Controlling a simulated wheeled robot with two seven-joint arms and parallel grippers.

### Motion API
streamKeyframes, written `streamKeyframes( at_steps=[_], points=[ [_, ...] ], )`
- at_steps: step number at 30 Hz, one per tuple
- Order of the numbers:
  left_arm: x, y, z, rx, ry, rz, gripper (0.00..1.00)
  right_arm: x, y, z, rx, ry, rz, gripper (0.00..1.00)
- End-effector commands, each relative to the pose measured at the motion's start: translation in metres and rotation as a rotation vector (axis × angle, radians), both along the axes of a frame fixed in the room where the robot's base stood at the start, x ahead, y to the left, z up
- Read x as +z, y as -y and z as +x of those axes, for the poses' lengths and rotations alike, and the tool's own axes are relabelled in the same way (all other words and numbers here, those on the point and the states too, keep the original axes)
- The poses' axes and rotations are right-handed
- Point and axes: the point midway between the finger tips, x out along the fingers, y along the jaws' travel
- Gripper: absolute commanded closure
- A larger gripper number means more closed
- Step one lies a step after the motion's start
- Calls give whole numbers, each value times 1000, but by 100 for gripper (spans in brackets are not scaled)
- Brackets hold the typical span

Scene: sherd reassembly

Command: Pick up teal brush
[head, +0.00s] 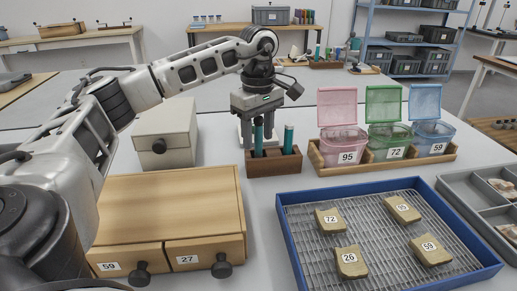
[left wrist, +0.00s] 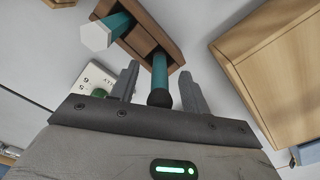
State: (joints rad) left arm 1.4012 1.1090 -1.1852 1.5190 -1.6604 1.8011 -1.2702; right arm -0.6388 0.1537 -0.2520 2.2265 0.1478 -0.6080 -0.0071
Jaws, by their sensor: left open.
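Two teal-handled tools stand upright in a small wooden holder (head: 275,163) on the table. One teal tool (head: 259,134) is between the fingers of my left gripper (head: 258,142), and the other teal tool (head: 288,138) stands just to the right. My left gripper is open, pointing down over the holder. In the left wrist view, a teal handle with a dark rounded end (left wrist: 159,82) lies between the spread fingers, apart from both. The other one, with a pale hexagonal end (left wrist: 97,36), is outside them. The brush tips are hidden in the holder. My right gripper is not in view.
A wooden drawer box (head: 170,205) stands in front left, with a beige box (head: 165,135) behind it. Open pink (head: 343,142), green and blue bins stand right of the holder. A blue-rimmed tray (head: 290,240) with numbered sherds lies front right.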

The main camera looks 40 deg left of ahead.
Motion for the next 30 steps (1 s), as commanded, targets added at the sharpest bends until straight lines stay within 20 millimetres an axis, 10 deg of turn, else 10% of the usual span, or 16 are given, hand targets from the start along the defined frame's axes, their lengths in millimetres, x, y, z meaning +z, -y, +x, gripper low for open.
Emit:
streamKeyframes(
  at_steps=[11, 16, 30],
  points=[
    [-12, 0, 0, -1, 2, 0, 56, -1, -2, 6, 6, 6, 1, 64],
    [-12, 0, 0, 0, 2, 0, 100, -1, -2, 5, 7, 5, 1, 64],
    [13, 0, 1, 0, 5, -1, 100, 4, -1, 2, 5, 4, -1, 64]
  ],
)
